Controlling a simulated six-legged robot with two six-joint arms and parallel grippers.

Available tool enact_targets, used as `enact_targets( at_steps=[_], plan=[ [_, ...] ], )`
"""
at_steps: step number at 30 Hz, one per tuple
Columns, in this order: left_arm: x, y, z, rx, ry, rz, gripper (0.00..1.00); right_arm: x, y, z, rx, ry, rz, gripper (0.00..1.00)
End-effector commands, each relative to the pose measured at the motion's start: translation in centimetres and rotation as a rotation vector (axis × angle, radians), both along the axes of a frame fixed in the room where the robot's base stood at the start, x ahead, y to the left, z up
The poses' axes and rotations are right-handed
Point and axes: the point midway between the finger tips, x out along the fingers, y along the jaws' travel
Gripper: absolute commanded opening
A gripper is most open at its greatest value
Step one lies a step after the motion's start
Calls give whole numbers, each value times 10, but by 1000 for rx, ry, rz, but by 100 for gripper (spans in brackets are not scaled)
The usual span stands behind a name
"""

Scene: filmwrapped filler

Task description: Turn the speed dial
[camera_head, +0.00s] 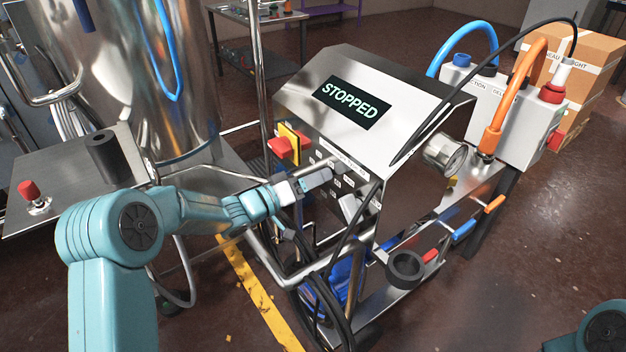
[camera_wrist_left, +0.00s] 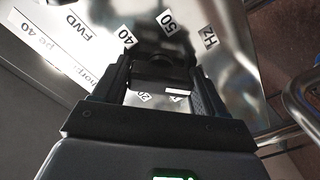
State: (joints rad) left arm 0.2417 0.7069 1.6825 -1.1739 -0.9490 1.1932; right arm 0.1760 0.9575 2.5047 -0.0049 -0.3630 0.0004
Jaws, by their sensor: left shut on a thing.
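The filler machine's slanted control cabinet (camera_head: 375,85) has a display (camera_head: 352,103) that reads STOPPED. My left gripper (camera_head: 336,192) is at its front panel. In the left wrist view, my left gripper (camera_wrist_left: 162,88) is shut on the dark speed dial (camera_wrist_left: 160,72), with one finger on each side. Labels 40, 50 and Hz stand around the dial, and a 20 label shows between the fingers. The fingers and the dark jaw hide much of the dial, so I cannot tell its setting. My right gripper is out of view.
A red switch on a yellow plate (camera_head: 288,146) sits on the panel just left of my left gripper. A black cable (camera_head: 353,240) hangs close to its right. A steel tank (camera_head: 150,80) stands at left. Blue and orange hoses (camera_head: 510,85) are at right.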

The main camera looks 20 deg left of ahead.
Motion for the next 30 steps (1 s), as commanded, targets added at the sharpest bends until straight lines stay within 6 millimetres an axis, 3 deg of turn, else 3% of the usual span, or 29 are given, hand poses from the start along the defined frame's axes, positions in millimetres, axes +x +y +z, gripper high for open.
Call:
enact_targets(
  at_steps=[11,30],
  plan=[
    [0,1,-3,158,-124,0,41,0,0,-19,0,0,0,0],
    [0,1,-5,635,-494,0,41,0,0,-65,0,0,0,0]
  ],
)
